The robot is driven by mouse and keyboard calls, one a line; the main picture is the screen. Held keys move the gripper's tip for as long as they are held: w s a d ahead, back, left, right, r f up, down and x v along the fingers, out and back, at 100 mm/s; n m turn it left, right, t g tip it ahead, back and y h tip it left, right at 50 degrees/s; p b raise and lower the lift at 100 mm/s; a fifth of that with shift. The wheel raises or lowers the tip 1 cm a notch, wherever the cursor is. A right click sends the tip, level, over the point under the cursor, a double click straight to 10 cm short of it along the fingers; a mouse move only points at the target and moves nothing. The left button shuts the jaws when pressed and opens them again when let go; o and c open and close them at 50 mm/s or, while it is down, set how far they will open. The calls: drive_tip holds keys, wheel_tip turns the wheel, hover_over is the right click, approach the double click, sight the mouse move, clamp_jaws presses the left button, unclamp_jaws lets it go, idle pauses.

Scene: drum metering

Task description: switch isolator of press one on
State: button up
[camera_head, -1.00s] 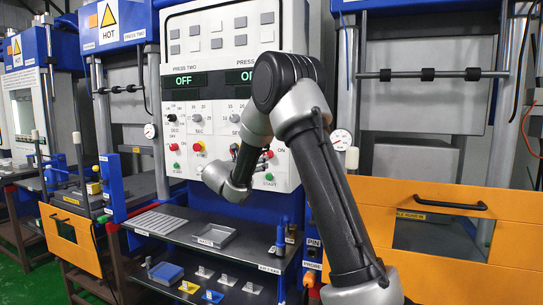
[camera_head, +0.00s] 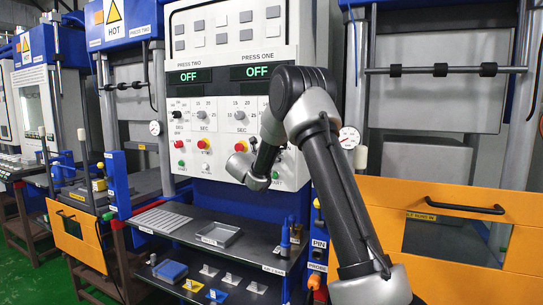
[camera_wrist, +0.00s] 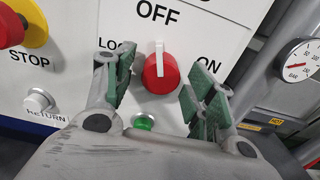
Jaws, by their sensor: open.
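The isolator of press one is a round red knob (camera_wrist: 161,76) with a white pointer, in the wrist view. Its pointer is upright towards the OFF mark. LOCK is lettered to its left and ON to its right. My gripper (camera_wrist: 163,84) is open, with its green-padded fingers to the left and right of the knob. I cannot tell if either finger touches it. In the head view my arm hides most of the knob's area on the panel (camera_head: 218,135). The press one display (camera_head: 258,72) reads OFF.
A red stop button (camera_wrist: 10,28) on yellow and a white RETURN button (camera_wrist: 38,100) sit left of the knob. A green button (camera_wrist: 144,122) is just below it. A pressure gauge (camera_wrist: 300,60) is at the right. A shelf with a grey tray (camera_head: 218,235) lies below the panel.

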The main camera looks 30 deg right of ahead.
drive_tip(key=c, duration=1)
drive_tip(key=shift+m, duration=0.3)
drive_tip(key=shift+a+m, duration=0.1)
drive_tip(key=shift+m, duration=8.5)
